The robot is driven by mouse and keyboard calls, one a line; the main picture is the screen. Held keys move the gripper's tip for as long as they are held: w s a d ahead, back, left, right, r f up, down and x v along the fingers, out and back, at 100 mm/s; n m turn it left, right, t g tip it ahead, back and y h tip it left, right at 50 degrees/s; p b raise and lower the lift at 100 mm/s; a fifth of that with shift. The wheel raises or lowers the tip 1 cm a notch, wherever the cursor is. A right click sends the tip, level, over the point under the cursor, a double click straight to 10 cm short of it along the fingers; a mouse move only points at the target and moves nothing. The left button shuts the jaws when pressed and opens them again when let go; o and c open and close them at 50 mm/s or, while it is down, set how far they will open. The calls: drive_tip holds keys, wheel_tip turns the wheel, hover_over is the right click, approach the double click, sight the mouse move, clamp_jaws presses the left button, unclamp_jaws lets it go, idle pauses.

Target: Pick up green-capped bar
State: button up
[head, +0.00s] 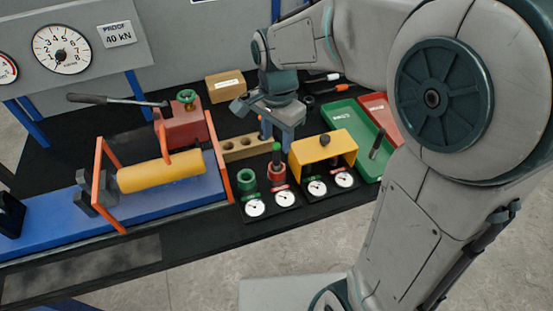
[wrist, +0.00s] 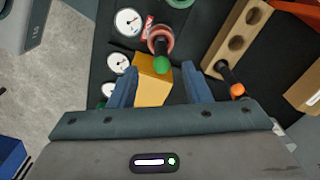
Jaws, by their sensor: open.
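The green-capped bar (head: 277,148) stands upright in a red ring holder (head: 277,174) on the black bench. In the wrist view its round green cap (wrist: 161,65) shows near the line between my fingertips, with the red holder (wrist: 160,38) around its lower part. My gripper (head: 268,128) is open and empty, pointing down above and behind the bar in the head view. In the wrist view, the two blue fingers lie on either side of the yellow cover and the cap. I cannot tell the exact height gap.
A yellow cover (head: 322,149) stands close right of the bar. A green holder (head: 247,181) is at its left, with dial gauges (head: 285,198) in front. A wooden block with holes (head: 240,150) and an orange-capped bar (wrist: 237,89) are nearby. Green tray (head: 344,117) lies right.

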sight(276, 143)
wheel_tip(276, 143, down, 5)
drive_tip(key=shift+a+f+p, duration=0.1)
drive_tip(key=shift+p, duration=0.3)
clamp_jaws()
drive_tip(key=shift+r, duration=0.2)
